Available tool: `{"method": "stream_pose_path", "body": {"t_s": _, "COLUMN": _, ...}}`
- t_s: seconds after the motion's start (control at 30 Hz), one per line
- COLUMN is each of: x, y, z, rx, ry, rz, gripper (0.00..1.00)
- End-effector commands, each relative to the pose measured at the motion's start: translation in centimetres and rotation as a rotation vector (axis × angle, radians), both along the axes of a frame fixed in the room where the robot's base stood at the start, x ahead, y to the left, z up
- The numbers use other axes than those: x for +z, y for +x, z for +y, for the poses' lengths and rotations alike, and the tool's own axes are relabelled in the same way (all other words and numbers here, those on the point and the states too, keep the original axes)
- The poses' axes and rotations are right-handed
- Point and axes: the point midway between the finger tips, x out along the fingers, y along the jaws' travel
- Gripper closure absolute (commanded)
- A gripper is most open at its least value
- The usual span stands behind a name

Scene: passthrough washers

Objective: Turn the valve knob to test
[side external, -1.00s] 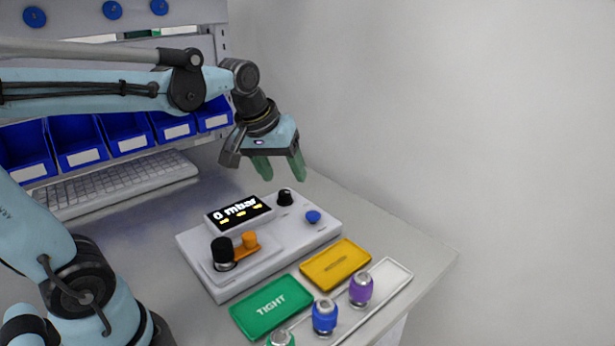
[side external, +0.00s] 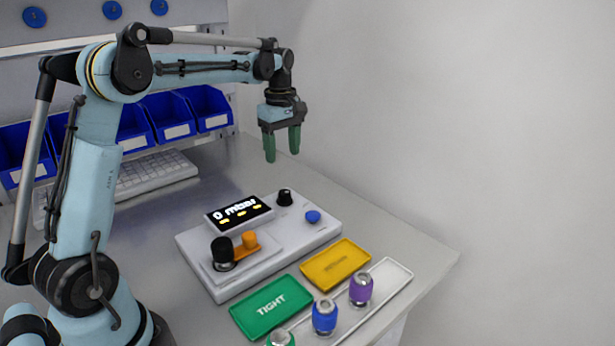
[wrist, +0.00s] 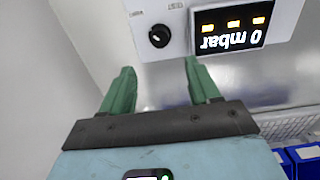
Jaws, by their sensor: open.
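The valve knob (side external: 285,197) is a small black dial at the back right of a white test unit (side external: 195,262). In the wrist view the knob (wrist: 159,36) shows with a white pointer mark, and small labels beside it are too blurred to read. The unit's display (side external: 240,211) reads 0 mbar. My gripper (side external: 283,158) is open and empty, its green fingers pointing down, above and behind the knob. In the wrist view the knob lies beyond the fingertips of my gripper (wrist: 160,72), clear of them.
The unit also carries a black cap (side external: 222,250), an orange part (side external: 249,239) and a blue button (side external: 313,217). In front lie a green TIGHT tray (side external: 271,307), a yellow tray (side external: 336,267), and blue (side external: 325,316) and purple (side external: 361,288) fittings.

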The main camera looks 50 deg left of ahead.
Motion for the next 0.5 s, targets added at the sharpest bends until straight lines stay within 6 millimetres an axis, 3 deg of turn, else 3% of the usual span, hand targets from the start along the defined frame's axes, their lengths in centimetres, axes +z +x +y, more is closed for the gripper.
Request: {"method": "stream_pose_path", "body": {"t_s": 0.5, "x": -8.5, "y": 0.0, "z": 0.0, "rx": -0.004, "ry": 0.001, "rz": -0.002, "gripper": 0.39}}
